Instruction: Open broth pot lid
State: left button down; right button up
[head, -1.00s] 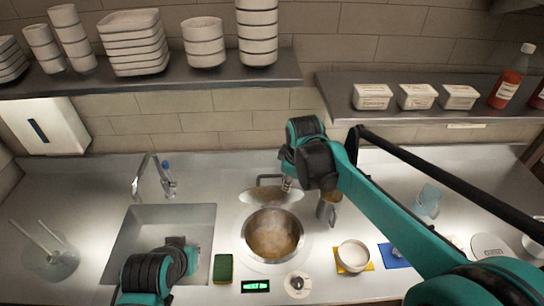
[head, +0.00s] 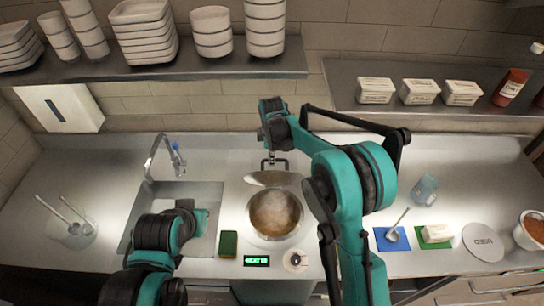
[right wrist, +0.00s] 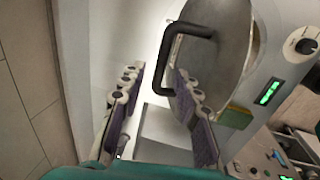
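The broth pot (head: 300,228) is a round well in the counter, with brown broth showing inside. Its grey lid (head: 272,180) stands tilted up at the well's back edge, with a dark bar handle (head: 272,163) on its far side. The lid (right wrist: 222,40) and its handle (right wrist: 170,60) also show in the right wrist view.
The sink (head: 215,195) with a faucet (head: 152,165) lies left. A green sponge (head: 228,244), display (head: 256,260) and knob (head: 295,260) are in front of the well. Colored mats, a spoon and a bowl (head: 533,228) lie right. Shelves with dishes run along the back wall.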

jog(key=shift+f, duration=0.65)
grip_shut()
jog(key=shift+w, duration=0.15)
